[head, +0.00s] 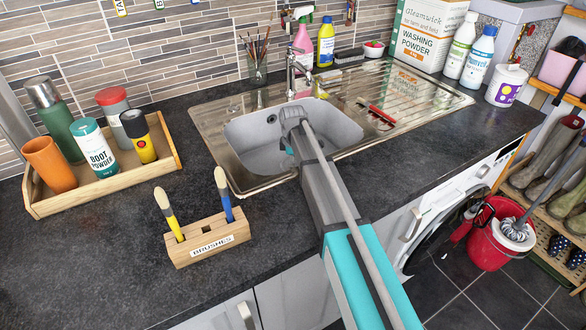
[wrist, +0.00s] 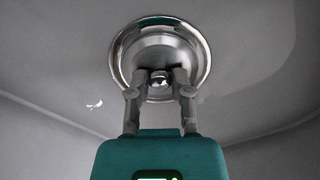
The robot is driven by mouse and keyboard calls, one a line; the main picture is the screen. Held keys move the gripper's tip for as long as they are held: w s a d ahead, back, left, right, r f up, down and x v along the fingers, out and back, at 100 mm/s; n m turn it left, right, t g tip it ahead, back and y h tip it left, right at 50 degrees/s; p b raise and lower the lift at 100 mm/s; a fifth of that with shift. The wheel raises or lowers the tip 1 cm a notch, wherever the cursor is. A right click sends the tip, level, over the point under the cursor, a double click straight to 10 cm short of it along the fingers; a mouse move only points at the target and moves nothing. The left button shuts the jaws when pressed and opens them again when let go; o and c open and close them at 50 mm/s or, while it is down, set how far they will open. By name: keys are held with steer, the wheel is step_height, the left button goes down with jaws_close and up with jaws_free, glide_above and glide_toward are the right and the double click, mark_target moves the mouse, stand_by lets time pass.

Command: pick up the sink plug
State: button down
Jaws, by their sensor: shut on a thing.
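The sink plug (wrist: 160,75) shows in the wrist view as a shiny metal piece with a small centre knob, within a round polished metal ring. My gripper (wrist: 160,88) has its two fingers shut on the knob, one on each side. I cannot tell whether the plug is seated in the drain or raised a little. In the head view my arm reaches down into the grey sink basin (head: 245,132), and it hides the plug and the fingertips.
A brush block (head: 205,240) stands on the counter in front of the sink. A wooden tray (head: 105,188) with bottles and cups is at left. The ribbed metal drainer (head: 410,95) at right holds a red-handled item (head: 380,115). The tap (head: 293,72) rises behind the basin.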

steer(key=shift+r, duration=0.15)
step_height(320, 180, up, 3)
steer(key=p, duration=0.3)
steer(key=s+a+r+p, duration=0.2)
steer(key=s+r+p, duration=0.7)
steer(key=s, duration=0.4)
steer(key=shift+s+a+r+p, duration=0.35)
steer(key=shift+a+p, duration=0.05)
steer(key=shift+p, duration=0.1)
stand_by(0.4)
